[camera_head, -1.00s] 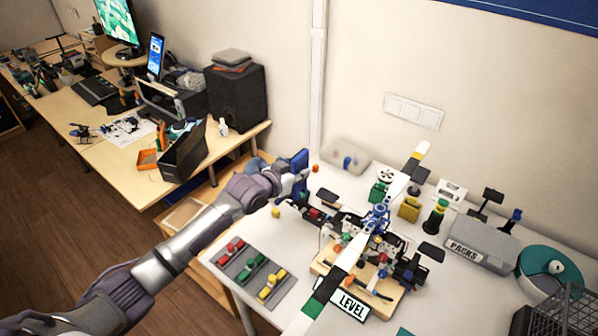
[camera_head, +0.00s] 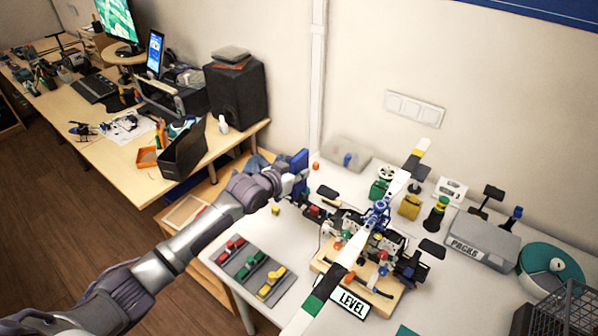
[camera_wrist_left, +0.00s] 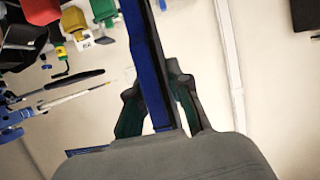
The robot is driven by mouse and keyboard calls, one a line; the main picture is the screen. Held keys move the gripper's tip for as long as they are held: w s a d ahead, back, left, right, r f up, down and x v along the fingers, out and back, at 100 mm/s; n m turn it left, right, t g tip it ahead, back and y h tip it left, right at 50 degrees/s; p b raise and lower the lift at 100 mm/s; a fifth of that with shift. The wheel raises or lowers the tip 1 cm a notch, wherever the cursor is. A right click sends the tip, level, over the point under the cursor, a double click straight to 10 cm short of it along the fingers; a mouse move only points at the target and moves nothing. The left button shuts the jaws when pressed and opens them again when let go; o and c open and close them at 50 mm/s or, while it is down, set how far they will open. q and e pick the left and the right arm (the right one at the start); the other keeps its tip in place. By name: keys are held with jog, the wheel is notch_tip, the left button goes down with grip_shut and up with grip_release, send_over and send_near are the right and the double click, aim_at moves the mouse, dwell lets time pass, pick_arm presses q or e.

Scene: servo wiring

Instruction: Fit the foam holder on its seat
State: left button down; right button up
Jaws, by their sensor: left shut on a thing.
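My left gripper (camera_head: 290,182) is shut on a flat blue piece (camera_head: 299,159), apparently the foam holder, above the back left of the white table. In the left wrist view the piece (camera_wrist_left: 150,70) is a long blue and black bar pinched between the two dark fingers (camera_wrist_left: 160,112). A model helicopter stands on a wooden board (camera_head: 385,303) with a sign reading LEVEL (camera_head: 352,306). Its long striped rotor (camera_head: 342,272) runs diagonally above it. I cannot make out the holder's seat. The gripper is to the left of the helicopter and apart from it. My right gripper is not in view.
A grey tray (camera_head: 246,274) with red, green and yellow plugs lies front left. A grey case (camera_head: 482,245), a teal and white reel (camera_head: 552,270) and a wire basket (camera_head: 575,306) stand right.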

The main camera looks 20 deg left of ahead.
pick_arm(q)
jog(key=shift+f+b, duration=1.05)
jog(key=shift+f, duration=0.5)
jog(key=c, duration=1)
grip_release()
